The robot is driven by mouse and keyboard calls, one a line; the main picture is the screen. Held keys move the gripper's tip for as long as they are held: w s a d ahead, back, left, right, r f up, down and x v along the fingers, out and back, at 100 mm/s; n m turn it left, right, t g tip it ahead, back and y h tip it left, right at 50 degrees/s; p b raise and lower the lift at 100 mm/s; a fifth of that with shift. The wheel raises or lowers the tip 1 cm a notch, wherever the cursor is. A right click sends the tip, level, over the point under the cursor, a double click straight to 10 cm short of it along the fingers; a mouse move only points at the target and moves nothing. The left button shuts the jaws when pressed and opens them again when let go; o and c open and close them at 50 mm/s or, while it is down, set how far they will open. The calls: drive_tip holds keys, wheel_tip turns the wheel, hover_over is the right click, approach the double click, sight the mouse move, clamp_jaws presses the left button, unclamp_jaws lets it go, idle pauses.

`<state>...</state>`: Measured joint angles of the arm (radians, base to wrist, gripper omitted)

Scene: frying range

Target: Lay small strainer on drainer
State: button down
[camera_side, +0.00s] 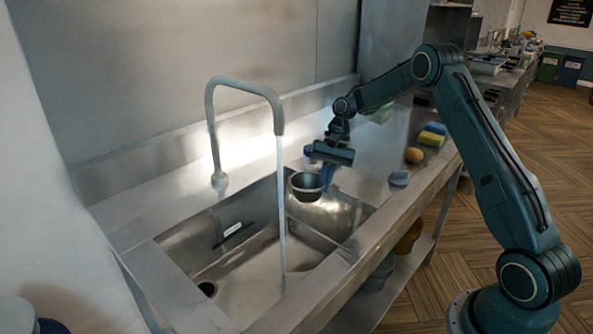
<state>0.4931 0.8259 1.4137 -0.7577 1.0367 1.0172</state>
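The small strainer (306,191) looks like a small grey round cup with a dark inside. It shows roughly upright over the far right corner of the sink. My gripper (326,176) is directly above and beside it, with a blue finger against its right rim. The gripper appears shut on that rim; the other finger's contact is hidden. A shiny, rounded metal surface (338,215) lies below and right of the strainer inside the sink. I cannot tell whether this is the drainer.
The faucet (212,130) arches over the sink (180,243), with a stream running down left of the strainer. A grey-blue piece (399,178), an orange ball (414,155) and yellow-blue sponges (431,139) lie on the right counter.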

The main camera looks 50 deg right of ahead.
drive_tip(key=d+r+m+t, duration=0.1)
drive_tip(key=d+m, duration=0.2)
drive_tip(key=d, duration=0.1)
drive_tip(key=w+d+r+m+t, duration=0.1)
drive_tip(key=d+m, duration=0.2)
drive_tip(key=d, duration=0.1)
drive_tip(key=w+d+r+m+t+h, duration=0.1)
drive_tip(key=d+r+m, duration=0.1)
drive_tip(key=d, duration=0.2)
drive_tip(key=shift+m+t, duration=0.3)
drive_tip(key=shift+m, duration=0.1)
drive_tip(key=d+r+m+t+h, duration=0.1)
drive_tip(key=d+r+m+h, duration=0.1)
drive_tip(key=d+m, duration=0.6)
drive_tip(key=shift+d+m+t+h, duration=0.35)
drive_tip(key=shift+d+h, duration=0.35)
drive_tip(key=shift+d, duration=1.5)
drive_tip(key=shift+f, duration=0.1)
drive_tip(key=shift+w+f, duration=0.1)
drive_tip(key=shift+f, duration=2.45)
drive_tip(key=shift+f, duration=0.1)
drive_tip(key=c, duration=1.9)
unclamp_jaws()
drive_tip(key=shift+o, duration=1.4)
